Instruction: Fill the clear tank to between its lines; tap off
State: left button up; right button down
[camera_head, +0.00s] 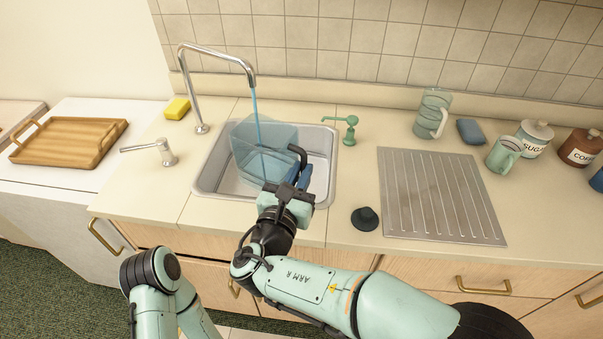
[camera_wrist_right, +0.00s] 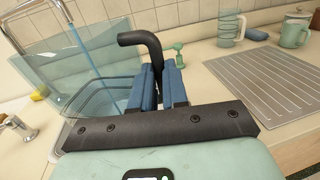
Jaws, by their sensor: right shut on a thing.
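The clear tank (camera_head: 253,137) stands in the sink under the tap spout (camera_head: 222,56); it also shows in the wrist view (camera_wrist_right: 50,62). A blue stream of water (camera_head: 258,115) runs from the spout into the tank. Bluish water appears in its lower part; I cannot make out the level against the lines. My right gripper (camera_head: 293,178) is shut on the tank's black handle (camera_head: 298,154), its blue fingers either side of it in the wrist view (camera_wrist_right: 161,88). The metal tap lever (camera_head: 160,150) stands left of the sink, its handle pointing left. My left gripper is out of view.
The sink (camera_head: 212,178) has a green soap pump (camera_head: 345,130) behind right and a yellow sponge (camera_head: 177,108) behind left. A black stopper (camera_head: 365,218) and ribbed drainboard (camera_head: 398,205) lie right. A clear jug (camera_head: 432,112), mug (camera_head: 504,153) and jars stand farther right.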

aim_at(293, 163)
jog(key=w, duration=0.1)
jog(key=w+a+f+p, duration=0.1)
jog(key=w, duration=0.1)
jog(key=w+a, duration=0.1)
jog(key=w, duration=0.1)
jog(key=shift+w+f, duration=0.15)
jog(key=shift+f, duration=0.25)
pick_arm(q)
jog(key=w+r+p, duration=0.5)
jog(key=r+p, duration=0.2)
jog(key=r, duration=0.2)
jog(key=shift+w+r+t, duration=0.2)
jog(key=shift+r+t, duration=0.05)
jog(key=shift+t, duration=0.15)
pick_arm(e)
jog(key=w+a, duration=0.3)
jog(key=w, duration=0.7)
jog(key=shift+a, duration=0.2)
dwell(1.6)
